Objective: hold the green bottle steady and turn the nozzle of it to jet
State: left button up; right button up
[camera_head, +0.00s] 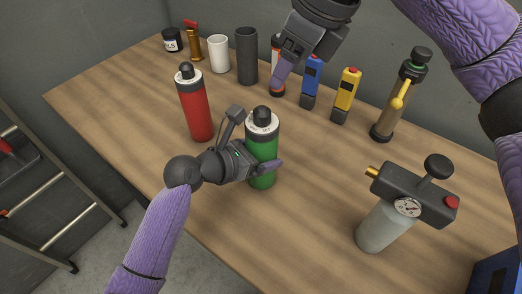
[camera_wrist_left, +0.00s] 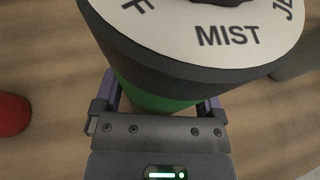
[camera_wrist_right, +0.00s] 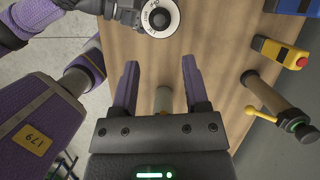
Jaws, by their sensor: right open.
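The green bottle (camera_head: 263,172) stands upright on the wooden table, with a dark nozzle knob (camera_head: 262,114) over a white lettered ring. In the left wrist view the ring (camera_wrist_left: 226,36) shows MIST, with part of JE at right and an F at left. I cannot tell which word the nozzle points at. My left gripper (camera_head: 262,164) is shut around the green body, one finger on each side. My right gripper (camera_head: 282,76) is open and empty above the back of the table. In the right wrist view the bottle top (camera_wrist_right: 160,18) lies beyond its fingers (camera_wrist_right: 160,75).
A red bottle (camera_head: 194,108) with a similar top stands left of the green one. A grey sprayer (camera_head: 383,228) with a gauge stands at front right. Cups, a blue device (camera_head: 311,78), a yellow device (camera_head: 346,94) and a brown cylinder (camera_head: 393,112) line the back.

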aim_at(263, 110)
pick_arm(q)
jog(key=c, duration=0.7)
jog(key=shift+c, duration=0.4)
pick_arm(e)
jog(key=shift+o, duration=1.5)
jog(key=shift+m, duration=0.4)
jog(key=a+f+m, duration=0.1)
jog(key=f+m, duration=0.2)
jog(key=m, duration=0.6)
jog(key=w+a+f+m+g, duration=0.1)
jog(key=f+m, duration=0.2)
jog(key=m, duration=0.7)
jog(key=w+a+f+m+g+y, duration=0.1)
jog(key=f+m, duration=0.2)
jog(key=m, duration=0.6)
jog(key=shift+a+f+m, duration=0.1)
jog(key=shift+m, duration=0.3)
